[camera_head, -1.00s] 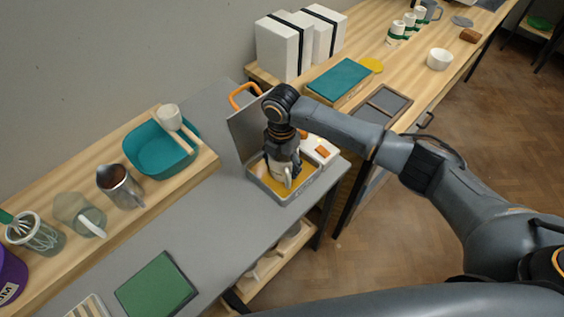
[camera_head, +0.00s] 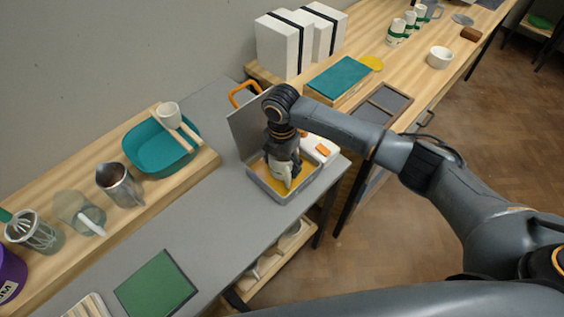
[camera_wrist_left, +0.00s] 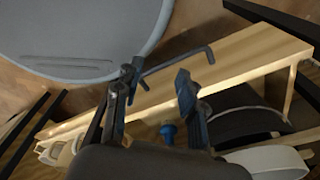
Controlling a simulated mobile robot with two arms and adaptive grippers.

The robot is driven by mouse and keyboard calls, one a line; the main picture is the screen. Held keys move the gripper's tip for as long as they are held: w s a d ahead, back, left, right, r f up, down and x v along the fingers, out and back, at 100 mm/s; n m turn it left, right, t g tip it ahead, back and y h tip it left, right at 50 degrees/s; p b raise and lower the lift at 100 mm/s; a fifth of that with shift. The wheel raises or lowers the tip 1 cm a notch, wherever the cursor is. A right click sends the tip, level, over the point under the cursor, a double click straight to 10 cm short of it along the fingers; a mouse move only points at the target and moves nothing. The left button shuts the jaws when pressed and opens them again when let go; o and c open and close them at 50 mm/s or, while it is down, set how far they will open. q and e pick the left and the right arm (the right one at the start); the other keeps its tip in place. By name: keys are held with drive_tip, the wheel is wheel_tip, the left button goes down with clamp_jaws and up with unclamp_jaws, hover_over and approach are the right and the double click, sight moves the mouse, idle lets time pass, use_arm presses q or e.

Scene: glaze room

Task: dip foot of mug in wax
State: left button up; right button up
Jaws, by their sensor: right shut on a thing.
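The wax pan (camera_head: 255,178), a grey metal tray with yellow-amber wax (camera_head: 273,187), sits on the grey table with its lid raised behind it. My right gripper (camera_head: 284,160) points down over the pan, shut on the pale mug (camera_head: 285,172). The mug is low over the wax and largely covered by the gripper. Whether its foot touches the wax cannot be told. My left gripper (camera_wrist_left: 157,86) shows only in the left wrist view, with its fingers apart and nothing between them.
A white box with orange parts (camera_head: 318,148) stands close behind the pan. A teal basin (camera_head: 152,163), a metal pitcher (camera_head: 118,185) and a glass jug (camera_head: 78,212) stand on the left shelf.

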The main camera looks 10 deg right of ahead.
drive_tip(key=shift+r, duration=0.15)
idle(0.4)
drive_tip(key=shift+r+p, duration=1.4)
drive_tip(key=shift+p, duration=0.45)
wheel_tip(320, 180, up, 7)
drive_tip(key=p, duration=0.7)
idle(0.5)
